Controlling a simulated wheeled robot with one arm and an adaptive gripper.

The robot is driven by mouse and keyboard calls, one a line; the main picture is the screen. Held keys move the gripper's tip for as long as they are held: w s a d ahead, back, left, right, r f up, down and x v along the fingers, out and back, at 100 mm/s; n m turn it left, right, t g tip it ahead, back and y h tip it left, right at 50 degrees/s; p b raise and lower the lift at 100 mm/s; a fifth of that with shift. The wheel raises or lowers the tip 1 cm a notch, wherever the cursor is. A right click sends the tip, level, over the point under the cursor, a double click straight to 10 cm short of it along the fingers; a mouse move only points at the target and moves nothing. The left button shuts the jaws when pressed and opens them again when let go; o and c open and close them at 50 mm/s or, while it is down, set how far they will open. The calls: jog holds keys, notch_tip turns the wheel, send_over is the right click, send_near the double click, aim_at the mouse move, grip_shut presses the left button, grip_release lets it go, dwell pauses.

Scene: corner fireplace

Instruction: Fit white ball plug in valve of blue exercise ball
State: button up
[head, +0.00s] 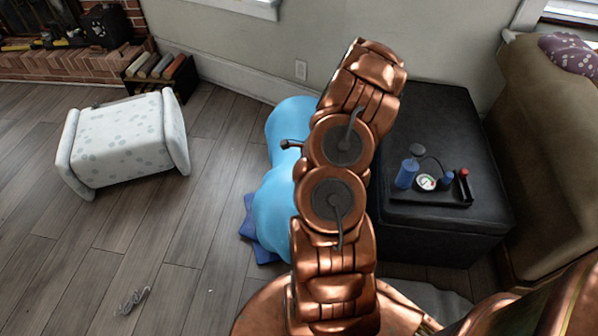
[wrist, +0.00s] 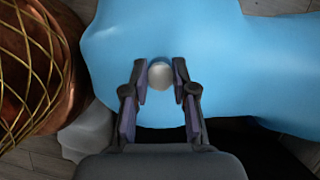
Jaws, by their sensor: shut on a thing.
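The blue exercise ball (head: 277,200) looks soft and misshapen. It rests on the floor against the dark ottoman, partly hidden behind my arm in the head view. It fills the upper part of the wrist view (wrist: 215,70). The white ball plug (wrist: 161,75) is a small round pale knob between my fingertips, directly over the blue surface. My gripper (wrist: 160,76) is shut on it. The valve is not visible, and I cannot tell whether the plug touches the ball or sits in it. My gripper is hidden in the head view.
A black ottoman (head: 440,222) with a pump set (head: 428,182) stands to the right. A sofa (head: 550,150) is beyond it. The wooden floor at front left is mostly clear.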

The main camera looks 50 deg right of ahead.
jog(key=shift+f, duration=0.95)
dwell(0.6)
jog(key=o, duration=1)
jog(key=shift+o, duration=0.2)
jog(key=shift+r, duration=0.1)
jog(key=v, duration=1.1)
jog(key=shift+r, duration=0.4)
